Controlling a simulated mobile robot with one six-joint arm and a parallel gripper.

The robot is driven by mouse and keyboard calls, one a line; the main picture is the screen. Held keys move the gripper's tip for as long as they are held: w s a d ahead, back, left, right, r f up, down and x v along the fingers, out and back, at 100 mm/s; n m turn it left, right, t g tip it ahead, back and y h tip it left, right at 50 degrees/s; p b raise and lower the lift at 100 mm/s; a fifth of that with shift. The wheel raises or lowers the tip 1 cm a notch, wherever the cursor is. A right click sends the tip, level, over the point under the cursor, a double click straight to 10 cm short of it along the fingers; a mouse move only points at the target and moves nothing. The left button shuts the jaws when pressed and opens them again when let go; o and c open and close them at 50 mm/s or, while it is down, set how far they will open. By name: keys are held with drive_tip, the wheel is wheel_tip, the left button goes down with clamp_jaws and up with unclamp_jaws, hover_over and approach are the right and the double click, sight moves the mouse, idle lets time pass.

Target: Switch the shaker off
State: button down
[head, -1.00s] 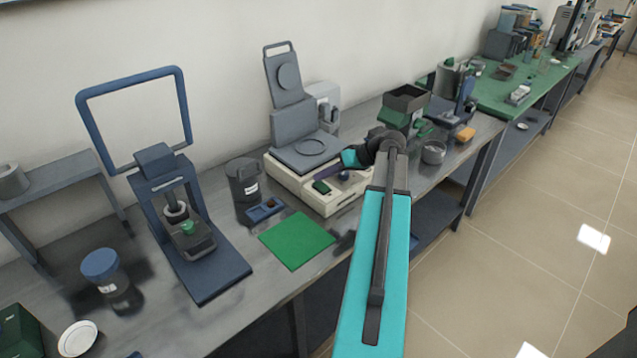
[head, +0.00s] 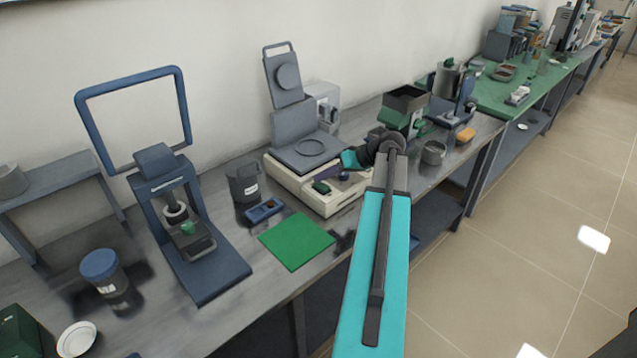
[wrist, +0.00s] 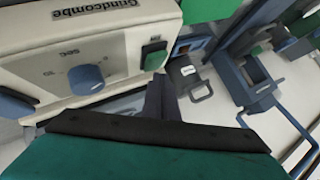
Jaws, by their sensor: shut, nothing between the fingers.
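A cream machine marked Grindcombe (head: 328,204) stands on the bench; no label in view calls it a shaker. Its front panel (wrist: 118,58), inverted in the wrist view, has a blue dial (wrist: 86,79) marked SEC and a green switch (wrist: 154,55). The switch also shows in the head view (head: 321,187). My gripper (head: 320,175) is shut and empty at the panel. In the wrist view its dark fingertips (wrist: 160,82) are close to the switch; I cannot tell whether they touch. The switch's on or off position is unclear.
A green mat (head: 297,241) and a small blue tray (head: 264,211) lie left of the machine. Equipment with a green-and-dark hopper (head: 405,105) stands close on the right.

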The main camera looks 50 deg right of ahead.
sight(325, 185)
drive_tip(key=shift+s+r, duration=0.1)
drive_tip(key=shift+r, duration=0.6)
drive_tip(key=shift+r, duration=0.1)
drive_tip(key=shift+s+r+p, duration=0.2)
drive_tip(key=shift+r+p, duration=0.45)
drive_tip(key=shift+r, duration=0.55)
drive_tip(key=shift+s+r+p, duration=0.15)
drive_tip(key=shift+r+p, duration=0.45)
drive_tip(key=shift+r, duration=0.55)
